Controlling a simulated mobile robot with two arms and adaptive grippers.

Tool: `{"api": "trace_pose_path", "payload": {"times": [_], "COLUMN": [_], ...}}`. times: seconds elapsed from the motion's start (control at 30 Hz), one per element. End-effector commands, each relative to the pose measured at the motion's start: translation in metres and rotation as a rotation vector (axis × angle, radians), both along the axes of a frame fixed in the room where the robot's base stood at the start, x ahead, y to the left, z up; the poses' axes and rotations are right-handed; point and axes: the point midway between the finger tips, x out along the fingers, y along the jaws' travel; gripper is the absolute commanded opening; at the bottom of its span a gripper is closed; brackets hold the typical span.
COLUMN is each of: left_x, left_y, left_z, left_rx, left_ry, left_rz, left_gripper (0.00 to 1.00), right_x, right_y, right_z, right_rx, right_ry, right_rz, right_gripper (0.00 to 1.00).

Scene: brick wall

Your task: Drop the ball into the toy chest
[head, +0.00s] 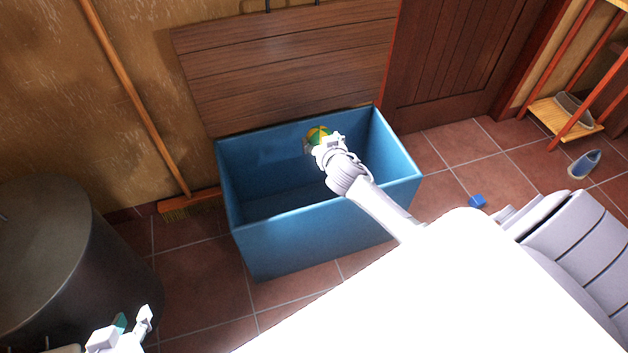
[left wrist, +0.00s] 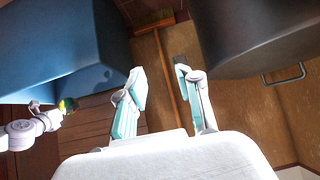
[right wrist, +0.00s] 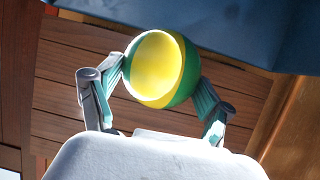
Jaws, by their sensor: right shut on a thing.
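The ball (head: 318,135) is yellow and green. My right gripper (head: 319,147) is shut on it and holds it over the open toy chest, towards its back side. The right wrist view shows the ball (right wrist: 160,68) between both fingers. The toy chest (head: 310,240) is a blue box with its brown wooden lid (head: 285,60) raised against the wall. The part of its inside that shows looks empty; my right arm hides some of it. My left gripper (head: 122,328) is low at the left, away from the chest; in the left wrist view (left wrist: 160,88) its fingers are apart with nothing between them.
A dark round barrel (head: 50,260) stands left of the chest. A broom (head: 140,105) leans on the wall between them. A blue block (head: 477,201) and a shoe (head: 584,164) lie on the tiled floor at right, near a wooden shelf (head: 565,120).

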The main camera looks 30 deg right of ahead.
Motion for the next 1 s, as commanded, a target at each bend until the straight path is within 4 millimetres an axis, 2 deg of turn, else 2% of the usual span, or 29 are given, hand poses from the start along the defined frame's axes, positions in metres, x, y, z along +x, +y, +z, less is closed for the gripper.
{"api": "trace_pose_path", "payload": {"times": [0.1, 0.3, 0.7, 0.73, 0.83, 1.0], "left_x": [0.012, 0.022, 0.025, 0.025, 0.025, 0.025], "left_y": [-0.005, -0.009, -0.011, -0.011, -0.011, -0.011], "left_z": [0.008, 0.019, 0.024, 0.024, 0.023, 0.023], "left_rx": [-0.018, -0.036, -0.041, -0.041, -0.041, -0.041], "left_ry": [-0.076, -0.157, -0.181, -0.181, -0.181, -0.18], "left_rz": [-0.006, -0.012, -0.013, -0.013, -0.013, -0.013], "left_gripper": [0.35, 0.35, 0.35, 0.35, 0.35, 0.35], "right_x": [0.0, 0.0, 0.0, 0.0, 0.0, 0.0], "right_y": [0.0, 0.0, 0.0, 0.0, 0.0, 0.0], "right_z": [-0.004, -0.007, -0.007, -0.007, -0.007, -0.007], "right_rx": [0.0, 0.0, 0.0, 0.0, 0.0, 0.0], "right_ry": [-0.001, -0.001, -0.001, -0.001, -0.001, 0.0], "right_rz": [0.0, 0.0, 0.0, 0.0, 0.0, 0.0], "right_gripper": [0.44, 0.44, 0.44, 0.85, 1.0, 1.0]}}
